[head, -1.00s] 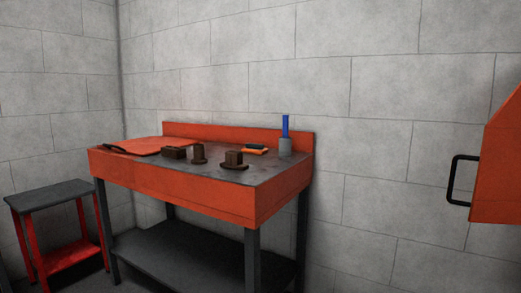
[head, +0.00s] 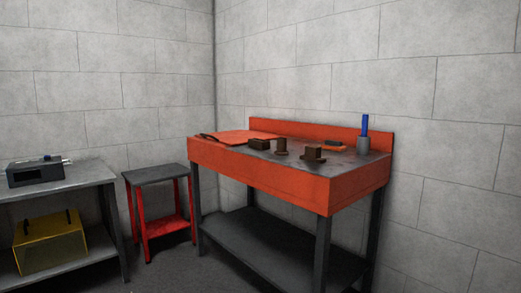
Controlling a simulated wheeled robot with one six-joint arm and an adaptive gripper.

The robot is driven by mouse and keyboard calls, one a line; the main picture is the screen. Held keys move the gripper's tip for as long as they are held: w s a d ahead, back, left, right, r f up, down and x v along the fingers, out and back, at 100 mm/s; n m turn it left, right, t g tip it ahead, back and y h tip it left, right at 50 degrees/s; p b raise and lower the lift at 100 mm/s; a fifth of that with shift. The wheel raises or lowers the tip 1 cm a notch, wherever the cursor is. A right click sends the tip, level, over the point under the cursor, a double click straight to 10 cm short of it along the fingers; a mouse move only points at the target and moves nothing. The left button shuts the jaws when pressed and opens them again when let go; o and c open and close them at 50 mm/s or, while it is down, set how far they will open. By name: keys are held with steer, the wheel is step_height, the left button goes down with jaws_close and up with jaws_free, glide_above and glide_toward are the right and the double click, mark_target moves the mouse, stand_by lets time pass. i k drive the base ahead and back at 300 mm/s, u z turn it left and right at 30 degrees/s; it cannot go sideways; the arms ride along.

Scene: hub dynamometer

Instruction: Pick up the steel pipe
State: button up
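I cannot make out a steel pipe for certain in the head view. A grey box-like device (head: 36,172) on the left table has a small pale rod-like part (head: 66,160) at its right end; it is too small to tell what that is. On the orange workbench (head: 258,175), a grey cup (head: 363,145) with a blue upright thing (head: 365,124) stands at the right end. Several small brown parts, one of them a flanged block (head: 313,153), stand along its dark top. My gripper is not in view.
A grey table (head: 88,175) at left has a yellow case (head: 50,240) on its lower shelf. A small red-legged stand (head: 156,174) with a bare top is between it and the workbench. An orange flat piece (head: 240,137) and a small orange-black item (head: 335,147) lie on the bench.

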mark_target(282, 142)
steer(key=u, duration=0.7)
steer(key=i, duration=0.7)
steer(key=u, duration=0.95)
steer(key=i, duration=0.9)
steer(key=z, duration=0.8)
steer(key=i, duration=0.85)
steer(key=z, duration=0.9)
